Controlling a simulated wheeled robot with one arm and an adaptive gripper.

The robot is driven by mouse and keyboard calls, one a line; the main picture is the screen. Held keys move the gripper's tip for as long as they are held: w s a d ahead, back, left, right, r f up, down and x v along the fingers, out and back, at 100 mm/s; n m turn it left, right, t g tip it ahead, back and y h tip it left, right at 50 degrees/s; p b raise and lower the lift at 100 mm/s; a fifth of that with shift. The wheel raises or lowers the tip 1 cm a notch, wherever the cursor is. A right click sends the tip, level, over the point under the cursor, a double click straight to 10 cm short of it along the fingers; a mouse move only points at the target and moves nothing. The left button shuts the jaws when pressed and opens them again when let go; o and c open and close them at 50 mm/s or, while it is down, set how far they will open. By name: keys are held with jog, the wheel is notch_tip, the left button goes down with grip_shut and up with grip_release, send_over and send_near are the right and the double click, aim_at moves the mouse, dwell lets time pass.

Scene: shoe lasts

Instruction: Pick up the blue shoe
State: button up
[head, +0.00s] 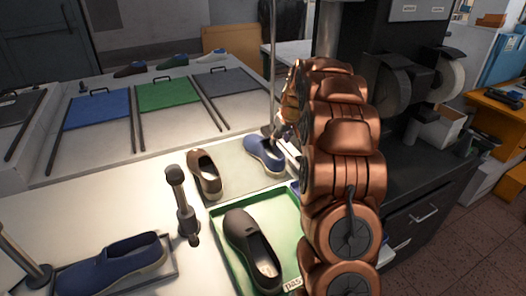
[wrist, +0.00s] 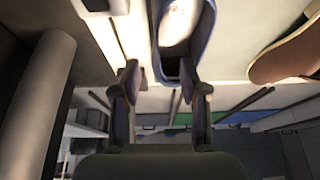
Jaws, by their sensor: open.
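A blue shoe (head: 264,155) with a pale sole lies on the grey tray at the middle of the table. In the wrist view the blue shoe (wrist: 206,35) is at the top centre, its open end close to my right fingertip. My gripper (wrist: 160,78) is open, with nothing clearly held between its fingers. In the head view my gripper (head: 284,133) is beside the shoe's upper right, partly hidden by my copper arm. A second blue shoe (head: 108,264) lies at the front left, apart from my gripper.
A brown shoe (head: 204,174) lies left of the blue one; it also shows in the wrist view (wrist: 290,55). A dark shoe (head: 248,245) lies in a green tray (head: 217,243) in front. A dark upright post (head: 181,200) stands to the left.

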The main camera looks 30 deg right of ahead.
aim_at(277, 151)
jog(key=shift+p+x, duration=0.45)
jog(key=shift+x, duration=0.7)
jog(key=shift+s+p+x, duration=0.1)
jog(key=shift+p+x, duration=0.55)
jog(key=shift+x, duration=0.65)
jog(key=shift+s+p+x, duration=0.15)
jog(key=shift+p+x, duration=0.5)
jog(key=shift+x, duration=0.6)
jog(key=shift+a, duration=0.15)
grip_shut()
